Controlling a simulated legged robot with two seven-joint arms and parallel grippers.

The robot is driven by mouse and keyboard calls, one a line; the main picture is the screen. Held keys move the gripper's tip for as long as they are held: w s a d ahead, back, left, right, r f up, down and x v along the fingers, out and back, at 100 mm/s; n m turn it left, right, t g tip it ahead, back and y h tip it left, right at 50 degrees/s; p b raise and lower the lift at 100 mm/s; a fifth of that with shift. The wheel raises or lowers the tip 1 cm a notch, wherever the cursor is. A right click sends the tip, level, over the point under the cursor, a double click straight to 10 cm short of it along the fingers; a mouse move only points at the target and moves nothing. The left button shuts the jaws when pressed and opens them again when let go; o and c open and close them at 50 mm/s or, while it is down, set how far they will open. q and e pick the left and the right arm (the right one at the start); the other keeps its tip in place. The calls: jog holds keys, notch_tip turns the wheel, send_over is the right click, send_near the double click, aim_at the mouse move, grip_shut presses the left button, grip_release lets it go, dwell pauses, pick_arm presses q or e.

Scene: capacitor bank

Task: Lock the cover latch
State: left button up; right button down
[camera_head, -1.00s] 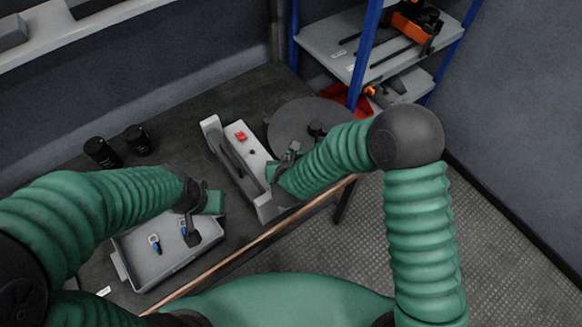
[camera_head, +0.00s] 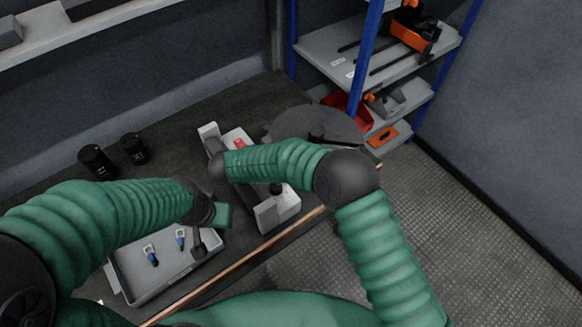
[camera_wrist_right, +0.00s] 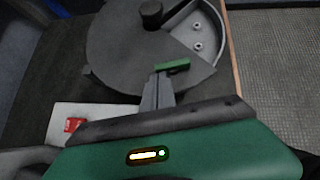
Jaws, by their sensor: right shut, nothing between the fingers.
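A light grey unit stands on the bench with a red button (camera_head: 239,143) and a pale front block (camera_head: 277,212) with a dark knob (camera_head: 277,188). My right arm crosses over its middle and hides much of it. The right gripper is hidden in the head view. In the right wrist view my right gripper (camera_wrist_right: 164,80) is shut and empty, in front of a round dark disc (camera_wrist_right: 125,45) with a black knob; contact is unclear. The red button (camera_wrist_right: 74,124) is at lower left. I cannot pick out the latch. My left gripper (camera_head: 208,226) is over the tray's edge, its jaws unclear.
A grey tray (camera_head: 142,290) with two small blue-ended parts sits at the bench's front. Two black cylinders (camera_head: 97,162) (camera_head: 134,149) stand at left. The disc (camera_head: 318,122) lies at the bench's right end, near a blue-framed shelf (camera_head: 366,60). Bare bench shows behind the tray.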

jog(key=shift+d+r, duration=0.15)
jog(key=shift+d, duration=0.25)
pick_arm(q)
jog(key=shift+s+d+r, duration=0.1)
jog(key=shift+d+r, duration=0.1)
jog(key=shift+d, duration=0.15)
jog(key=shift+a, duration=0.15)
pick_arm(e)
jog(key=shift+d, duration=0.1)
